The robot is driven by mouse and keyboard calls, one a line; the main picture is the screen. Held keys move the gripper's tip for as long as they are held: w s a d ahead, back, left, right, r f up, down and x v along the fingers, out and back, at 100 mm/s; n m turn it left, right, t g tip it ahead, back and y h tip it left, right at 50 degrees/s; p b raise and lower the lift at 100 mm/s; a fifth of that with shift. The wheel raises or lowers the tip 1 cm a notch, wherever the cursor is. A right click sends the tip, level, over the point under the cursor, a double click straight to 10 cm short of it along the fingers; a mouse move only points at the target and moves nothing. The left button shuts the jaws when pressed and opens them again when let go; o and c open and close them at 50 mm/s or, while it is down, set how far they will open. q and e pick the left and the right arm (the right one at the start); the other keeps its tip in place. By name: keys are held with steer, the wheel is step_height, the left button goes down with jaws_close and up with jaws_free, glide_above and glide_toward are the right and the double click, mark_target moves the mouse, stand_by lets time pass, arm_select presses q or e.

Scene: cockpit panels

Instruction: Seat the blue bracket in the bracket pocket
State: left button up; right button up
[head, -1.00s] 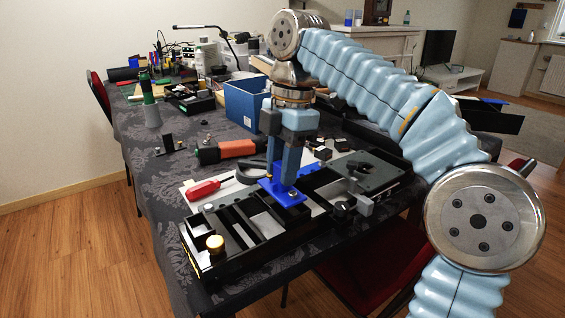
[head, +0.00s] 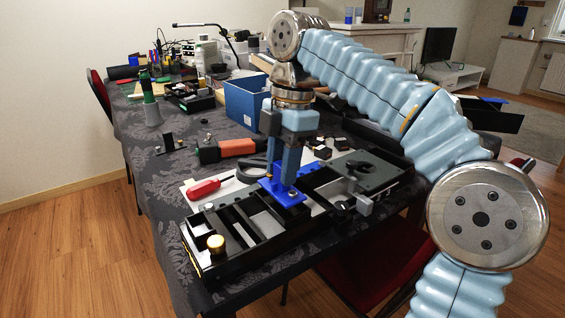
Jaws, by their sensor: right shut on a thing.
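The blue bracket (head: 292,199) is a flat blue plate with holes and an upright part, at the middle of the black cockpit panel (head: 215,268). My right gripper (head: 283,180) points straight down and is shut on the bracket's upright part. The plate looks level and sits at or just above the panel's compartments. The pocket under it is hidden by the bracket, so I cannot tell whether the bracket is inside it. My left gripper is not in view.
A red screwdriver (head: 204,188) lies on a white sheet beside the panel. A blue bin (head: 245,101) stands behind my right gripper. A grey plate with a round knob (head: 362,170) covers the right end.

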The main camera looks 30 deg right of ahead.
mark_target(279, 191)
stand_by(0.4)
steer(key=shift+f+b, duration=0.85)
steer(key=shift+f, duration=0.7)
steer(key=o, duration=1.1)
steer(key=shift+o, duration=0.2)
